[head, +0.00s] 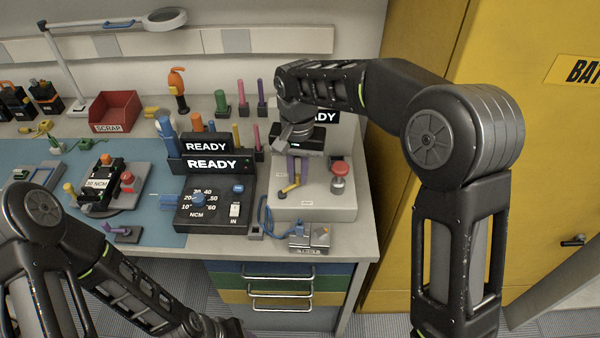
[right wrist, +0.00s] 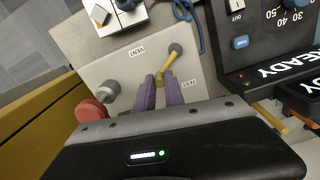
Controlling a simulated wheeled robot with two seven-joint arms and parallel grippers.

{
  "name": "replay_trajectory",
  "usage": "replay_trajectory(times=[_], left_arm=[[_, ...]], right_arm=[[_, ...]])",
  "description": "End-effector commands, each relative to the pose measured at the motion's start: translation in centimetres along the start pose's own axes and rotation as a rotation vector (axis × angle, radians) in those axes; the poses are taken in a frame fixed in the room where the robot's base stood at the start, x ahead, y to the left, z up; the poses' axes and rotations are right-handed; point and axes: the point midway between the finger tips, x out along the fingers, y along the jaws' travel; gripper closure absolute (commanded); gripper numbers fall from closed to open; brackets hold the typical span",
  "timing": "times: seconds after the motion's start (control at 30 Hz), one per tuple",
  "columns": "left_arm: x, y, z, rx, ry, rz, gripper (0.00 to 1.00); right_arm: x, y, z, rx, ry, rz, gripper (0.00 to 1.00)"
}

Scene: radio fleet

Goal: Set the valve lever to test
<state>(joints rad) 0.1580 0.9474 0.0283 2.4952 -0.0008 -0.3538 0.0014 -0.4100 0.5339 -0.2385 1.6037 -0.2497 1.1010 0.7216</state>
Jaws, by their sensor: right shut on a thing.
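The valve lever (head: 290,188) is a thin yellow bar on the grey test box (head: 318,205), and it also shows in the right wrist view (right wrist: 169,62). It turns on a round grey hub. In the right wrist view it points from the hub towards my fingers, between the VENT label (right wrist: 135,53) and the TEST label (right wrist: 191,83). My right gripper (right wrist: 161,88) has its purple fingers shut around the lever's free end; it also shows in the head view (head: 297,172).
A red knob (head: 339,170) stands right of the lever. A black console (head: 214,205) with READY displays is on the left. A blue cable and small metal block (head: 309,238) lie in front. A yellow cabinet (head: 500,240) rises on the right.

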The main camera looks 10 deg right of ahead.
Motion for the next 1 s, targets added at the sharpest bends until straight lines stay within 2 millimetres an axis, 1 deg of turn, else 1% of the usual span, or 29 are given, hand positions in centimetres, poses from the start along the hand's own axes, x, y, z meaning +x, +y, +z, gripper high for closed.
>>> replay_trajectory(times=[0.6,0.8,1.0], left_arm=[[-1.1,0.3,0.1,-0.003,-0.003,-0.004,0.64],[-1.2,0.4,0.2,-0.003,-0.004,-0.005,0.64],[-1.3,0.4,0.2,-0.004,-0.004,-0.005,0.64]], right_arm=[[-0.1,-2.2,-1.3,-0.565,0.001,-0.001,1.0],[-0.1,-2.8,-1.3,-0.69,0.001,-0.001,1.0],[-0.1,-3.1,-1.4,-0.758,0.002,-0.001,1.0]])
